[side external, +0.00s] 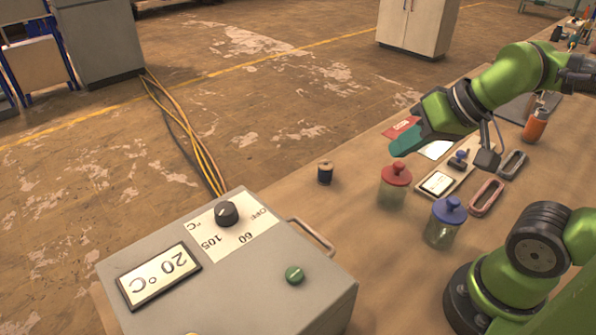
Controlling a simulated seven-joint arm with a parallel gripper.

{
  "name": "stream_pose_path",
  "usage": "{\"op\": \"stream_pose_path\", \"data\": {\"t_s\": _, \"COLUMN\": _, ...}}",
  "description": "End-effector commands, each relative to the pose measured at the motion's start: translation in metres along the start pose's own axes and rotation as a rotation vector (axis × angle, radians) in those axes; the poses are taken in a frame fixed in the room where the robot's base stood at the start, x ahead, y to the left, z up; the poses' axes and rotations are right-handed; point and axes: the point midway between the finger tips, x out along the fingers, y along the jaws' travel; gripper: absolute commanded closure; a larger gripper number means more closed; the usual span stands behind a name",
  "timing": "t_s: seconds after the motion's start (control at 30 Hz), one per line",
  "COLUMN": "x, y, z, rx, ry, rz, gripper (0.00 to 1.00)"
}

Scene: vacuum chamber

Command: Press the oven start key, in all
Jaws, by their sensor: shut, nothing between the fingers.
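The oven (240,300) is a grey box at the lower left, cut off by the bottom edge. On its top are a round green key (294,275), a black knob (227,213) on a white plate marked OFF, 60 and 105 °C, and a display (159,275) reading 20 °C. The lettering appears upside down. I cannot read a label on the green key.
A red-lidded jar (394,190) and a blue-lidded jar (444,225) stand between the oven and my arm. A small black spool (325,172) stands behind the oven. A device with a display (437,184), loose handles (487,198) and an orange bottle (535,126) are at right.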

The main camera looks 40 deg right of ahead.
Motion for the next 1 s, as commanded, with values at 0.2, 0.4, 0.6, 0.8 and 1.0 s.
{"op": "stream_pose_path", "data": {"t_s": 0.2, "x": 0.0000, "y": 0.0000, "z": 0.0000, "rx": 0.000, "ry": 0.000, "rz": 0.000, "gripper": 1.00}}
{"op": "stream_pose_path", "data": {"t_s": 0.4, "x": 0.0000, "y": 0.0000, "z": 0.0000, "rx": 0.000, "ry": 0.000, "rz": 0.000, "gripper": 1.00}}
{"op": "stream_pose_path", "data": {"t_s": 0.6, "x": 0.0000, "y": 0.0000, "z": 0.0000, "rx": 0.000, "ry": 0.000, "rz": 0.000, "gripper": 1.00}}
{"op": "stream_pose_path", "data": {"t_s": 0.8, "x": 0.0000, "y": 0.0000, "z": 0.0000, "rx": 0.000, "ry": 0.000, "rz": 0.000, "gripper": 1.00}}
{"op": "stream_pose_path", "data": {"t_s": 1.0, "x": 0.0037, "y": -0.0072, "z": 0.0049, "rx": -0.032, "ry": -0.022, "rz": -0.004, "gripper": 1.00}}
